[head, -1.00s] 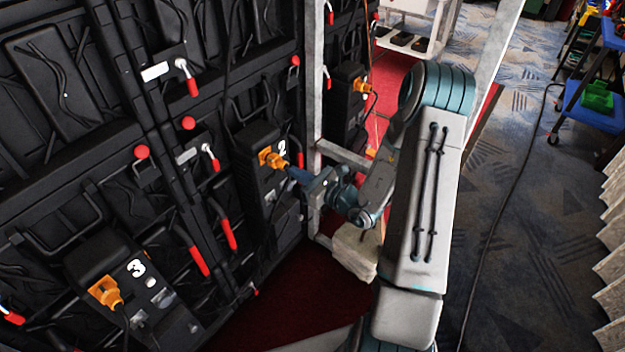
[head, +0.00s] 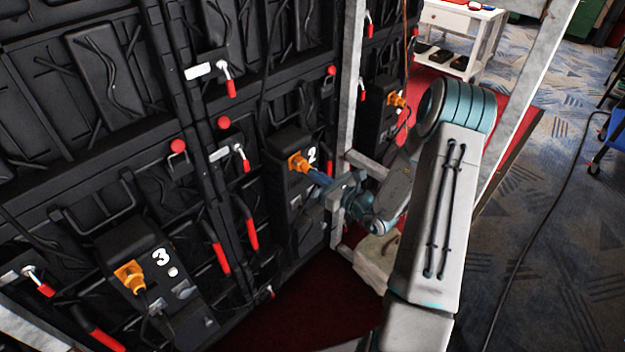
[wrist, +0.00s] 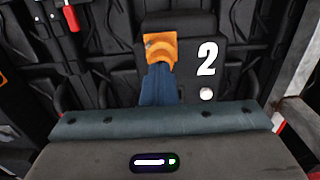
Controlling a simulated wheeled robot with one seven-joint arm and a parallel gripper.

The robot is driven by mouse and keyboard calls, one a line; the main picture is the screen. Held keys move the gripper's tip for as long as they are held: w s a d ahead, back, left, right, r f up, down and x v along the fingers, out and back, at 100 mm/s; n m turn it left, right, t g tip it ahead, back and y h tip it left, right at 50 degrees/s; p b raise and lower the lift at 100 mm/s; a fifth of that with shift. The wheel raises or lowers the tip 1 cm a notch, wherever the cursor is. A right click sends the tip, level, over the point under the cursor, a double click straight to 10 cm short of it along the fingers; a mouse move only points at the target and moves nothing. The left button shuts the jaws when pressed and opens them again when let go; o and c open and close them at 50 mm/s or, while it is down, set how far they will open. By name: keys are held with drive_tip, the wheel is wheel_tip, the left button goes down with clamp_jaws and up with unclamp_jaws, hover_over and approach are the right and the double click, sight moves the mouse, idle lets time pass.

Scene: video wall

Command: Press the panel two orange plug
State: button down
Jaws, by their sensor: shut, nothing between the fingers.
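The orange plug of panel two (head: 299,162) sits in the black box marked with a white 2, on the back of the video wall. It also shows in the wrist view (wrist: 161,47), left of the number 2. My gripper (head: 316,177) is at the plug, its blue fingers shut with nothing between them. In the wrist view the fingertips (wrist: 160,70) overlap the plug's lower part and hide it. They appear to touch the plug, but I cannot tell how firmly.
Another orange plug (head: 130,277) is on the box marked 3 at lower left, and one (head: 397,99) is on a box further right. A grey metal frame post (head: 349,110) stands close to my wrist. Red-handled levers (head: 249,235) stick out from the wall.

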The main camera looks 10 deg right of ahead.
drive_tip(key=shift+r, duration=0.15)
drive_tip(key=v, duration=1.4)
drive_tip(key=shift+b, duration=0.4)
